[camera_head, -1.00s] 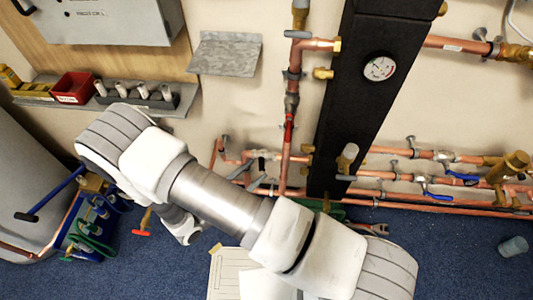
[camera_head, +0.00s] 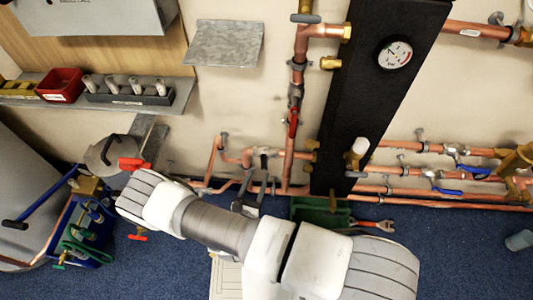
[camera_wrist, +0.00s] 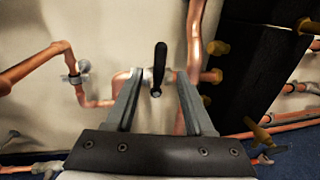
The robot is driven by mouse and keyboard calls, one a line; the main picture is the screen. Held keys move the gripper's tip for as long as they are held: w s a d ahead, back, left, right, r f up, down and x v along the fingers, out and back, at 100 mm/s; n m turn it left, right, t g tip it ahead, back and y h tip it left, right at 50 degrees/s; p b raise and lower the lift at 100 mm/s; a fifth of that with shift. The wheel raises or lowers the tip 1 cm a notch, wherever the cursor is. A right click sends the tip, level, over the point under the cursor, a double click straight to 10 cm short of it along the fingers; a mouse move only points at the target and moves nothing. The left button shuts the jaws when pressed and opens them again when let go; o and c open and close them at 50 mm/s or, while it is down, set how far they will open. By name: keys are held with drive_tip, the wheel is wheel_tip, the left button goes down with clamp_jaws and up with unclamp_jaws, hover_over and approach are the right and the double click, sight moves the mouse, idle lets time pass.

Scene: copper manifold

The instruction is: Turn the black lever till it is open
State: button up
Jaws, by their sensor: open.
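The black lever (camera_wrist: 160,62) sits on a valve of a thin copper pipe in the wrist view. It stands nearly upright there, with its rounded end up and its lower end at the grey valve body. In the head view the lever (camera_head: 264,162) is small and dark, left of the upright copper pipe. My gripper (camera_wrist: 158,76) is open, with one grey finger on each side of the lever and a gap on both sides. How far the fingertips are from the lever in depth I cannot tell. In the head view my gripper (camera_head: 256,186) is partly hidden behind my arm.
A thick upright copper pipe (camera_wrist: 194,45) runs just right of the lever. A black column (camera_head: 385,90) with a gauge (camera_head: 394,53) stands further right. A bent copper pipe (camera_wrist: 72,68) lies left. A green box (camera_head: 318,212) and a blue crate (camera_head: 88,230) are on the floor.

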sight(264, 163)
drive_tip(key=b+x, duration=0.1)
drive_tip(key=x, duration=0.9)
drive_tip(key=shift+w+d+r+b, duration=0.1)
drive_tip(key=shift+w+b, duration=0.15)
drive_tip(key=shift+b, duration=0.15)
clamp_jaws()
idle(0.8)
